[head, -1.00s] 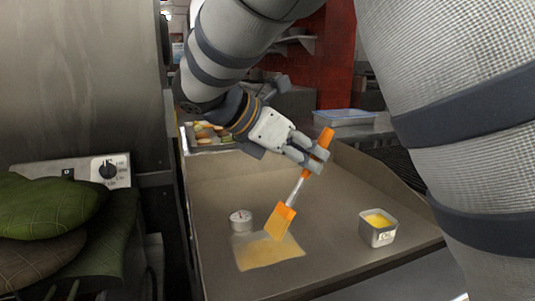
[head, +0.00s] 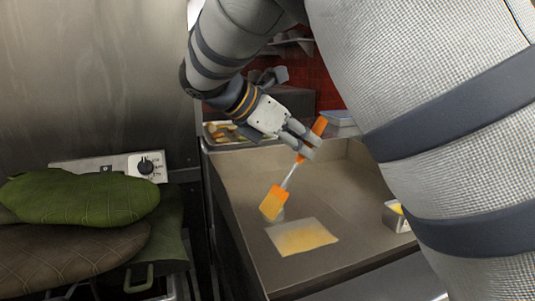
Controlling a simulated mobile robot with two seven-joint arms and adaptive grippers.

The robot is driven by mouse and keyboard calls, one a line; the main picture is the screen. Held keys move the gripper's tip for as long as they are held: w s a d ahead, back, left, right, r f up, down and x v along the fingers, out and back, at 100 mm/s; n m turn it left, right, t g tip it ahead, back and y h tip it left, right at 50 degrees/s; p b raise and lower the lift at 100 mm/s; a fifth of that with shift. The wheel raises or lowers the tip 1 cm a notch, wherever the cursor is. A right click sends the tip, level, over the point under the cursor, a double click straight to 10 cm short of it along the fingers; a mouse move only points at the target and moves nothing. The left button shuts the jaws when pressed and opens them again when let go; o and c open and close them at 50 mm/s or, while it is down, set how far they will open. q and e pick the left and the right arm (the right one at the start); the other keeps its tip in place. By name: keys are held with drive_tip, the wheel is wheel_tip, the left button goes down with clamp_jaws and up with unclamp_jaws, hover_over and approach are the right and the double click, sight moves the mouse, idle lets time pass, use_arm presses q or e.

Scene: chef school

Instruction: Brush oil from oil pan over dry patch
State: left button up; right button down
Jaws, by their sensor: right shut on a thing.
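My right gripper (head: 306,143) is shut on the orange handle of a basting brush (head: 290,176) above the flat griddle. The brush slants down to the left. I cannot tell whether the head touches anything. The patch (head: 302,237) is yellow over its nearer part and paler, greyish at its far edge. The oil pan (head: 393,217), a small metal tub with yellow oil, is at the right, partly hidden by my arm. My left gripper is not in view.
A tray of food (head: 222,134) lies behind the griddle (head: 345,188), and a blue-lidded container (head: 341,121) stands further back. Green oven mitts (head: 80,197) are piled at the left near a control knob (head: 146,167). The griddle's raised wall runs along its back.

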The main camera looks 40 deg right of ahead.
drive_tip(key=shift+t+h, duration=0.3)
drive_tip(key=w+d+f, duration=0.2)
drive_tip(key=w, duration=0.1)
drive_tip(key=shift+d+f, duration=0.25)
drive_tip(key=shift+d, duration=0.05)
